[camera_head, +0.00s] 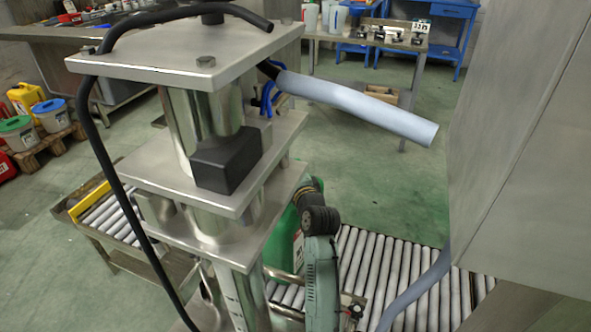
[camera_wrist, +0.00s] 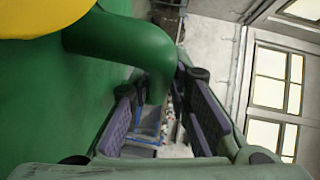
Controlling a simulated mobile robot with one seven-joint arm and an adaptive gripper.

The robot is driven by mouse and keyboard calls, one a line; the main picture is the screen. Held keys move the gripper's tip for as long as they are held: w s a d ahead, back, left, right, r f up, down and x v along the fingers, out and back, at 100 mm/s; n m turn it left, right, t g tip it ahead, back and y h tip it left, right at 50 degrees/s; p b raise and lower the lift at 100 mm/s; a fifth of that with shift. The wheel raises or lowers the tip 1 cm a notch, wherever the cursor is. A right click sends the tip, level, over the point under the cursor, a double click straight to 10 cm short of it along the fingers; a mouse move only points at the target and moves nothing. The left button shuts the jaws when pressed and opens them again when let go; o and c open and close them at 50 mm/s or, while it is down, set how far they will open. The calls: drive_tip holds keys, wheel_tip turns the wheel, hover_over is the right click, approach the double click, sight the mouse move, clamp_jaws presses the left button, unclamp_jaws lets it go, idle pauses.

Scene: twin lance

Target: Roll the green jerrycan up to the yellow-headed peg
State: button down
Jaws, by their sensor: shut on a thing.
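The green jerrycan (camera_head: 283,243) stands on the roller conveyor in the head view, mostly hidden behind the steel columns and my arm. In the wrist view its green body (camera_wrist: 45,110) fills the left side, with a yellow cap (camera_wrist: 40,15) at the top left. My gripper (camera_wrist: 163,88) has its purple-padded fingers on either side of the jerrycan's handle (camera_wrist: 150,60) and is shut on it. My fingertips are hidden in the head view. I cannot make out the yellow-headed peg in either view.
Bare rollers (camera_head: 405,275) run right of the jerrycan. A steel filling machine (camera_head: 215,185) with plates and hoses stands close in front, and a grey metal cabinet (camera_head: 530,150) closes off the right. Another roller section (camera_head: 110,215) with a yellow bar (camera_head: 88,201) lies left.

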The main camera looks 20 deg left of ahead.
drive_tip(key=shift+n+g+y, duration=0.3)
drive_tip(key=shift+s+a+f+p, duration=0.15)
drive_tip(key=shift+a+p, duration=0.25)
drive_tip(key=shift+a, duration=1.95)
drive_tip(key=shift+a+f+n+g+y+b, duration=0.2)
drive_tip(key=shift+a+n+g+y+b, duration=0.9)
drive_tip(key=shift+b, duration=0.55)
drive_tip(key=shift+a+f+n+g+y+b, duration=0.1)
drive_tip(key=shift+n+g+y+b, duration=0.35)
drive_tip(key=shift+n+g+b, duration=0.55)
drive_tip(key=shift+a+f+n+g+y+b, duration=0.1)
drive_tip(key=shift+n+g+y+b, duration=0.35)
drive_tip(key=shift+g+b, duration=0.65)
drive_tip(key=shift+a+b, duration=0.2)
drive_tip(key=shift+b, duration=0.35)
drive_tip(key=shift+s+r+n+y, duration=0.1)
drive_tip(key=shift+r+n+y, duration=0.1)
drive_tip(key=shift+n+y, duration=0.15)
drive_tip(key=shift+d+r, duration=0.1)
drive_tip(key=shift+r, duration=0.15)
